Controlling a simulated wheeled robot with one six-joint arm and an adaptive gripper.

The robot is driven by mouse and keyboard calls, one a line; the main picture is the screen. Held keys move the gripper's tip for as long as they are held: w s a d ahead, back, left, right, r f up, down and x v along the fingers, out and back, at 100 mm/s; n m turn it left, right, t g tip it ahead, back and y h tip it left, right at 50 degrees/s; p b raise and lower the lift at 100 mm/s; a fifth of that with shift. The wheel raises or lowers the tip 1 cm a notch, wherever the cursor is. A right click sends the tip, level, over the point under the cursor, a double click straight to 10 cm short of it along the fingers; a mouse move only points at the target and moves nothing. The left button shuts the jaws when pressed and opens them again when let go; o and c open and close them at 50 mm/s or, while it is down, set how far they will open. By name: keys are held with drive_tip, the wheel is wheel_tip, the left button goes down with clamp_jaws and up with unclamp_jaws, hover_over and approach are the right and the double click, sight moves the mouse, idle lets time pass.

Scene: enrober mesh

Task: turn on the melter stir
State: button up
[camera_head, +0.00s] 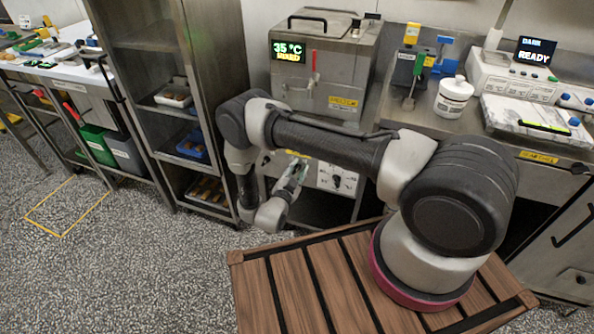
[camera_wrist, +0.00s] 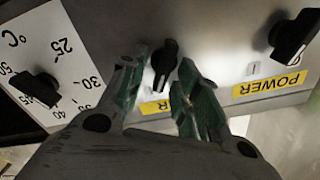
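The melter (camera_head: 320,75) is a steel box with a red-handled tap and a display reading 35 °C. Its knob panel (camera_head: 338,180) is low on the front. In the wrist view the panel carries a black middle knob (camera_wrist: 165,60), a temperature dial knob (camera_wrist: 38,88) at left and another black knob (camera_wrist: 293,35) at right, by a yellow POWER label. My gripper (camera_wrist: 160,72) is open, its fingertips apart on either side of the middle knob; contact cannot be told. The yellow label under that knob is mostly hidden by the fingers. In the head view my gripper (camera_head: 298,168) is before the melter's lower front.
A steel rack (camera_head: 150,90) with trays stands left of the melter. To the right, the counter holds a white jar (camera_head: 453,97) and a device (camera_head: 513,78) whose display reads DARK READY. The speckled floor (camera_head: 150,270) at left is clear.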

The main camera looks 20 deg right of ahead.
drive_tip(key=shift+s+a, duration=0.1)
drive_tip(key=v, duration=1.1)
drive_tip(key=shift+s+a, duration=0.2)
drive_tip(key=shift+s, duration=0.15)
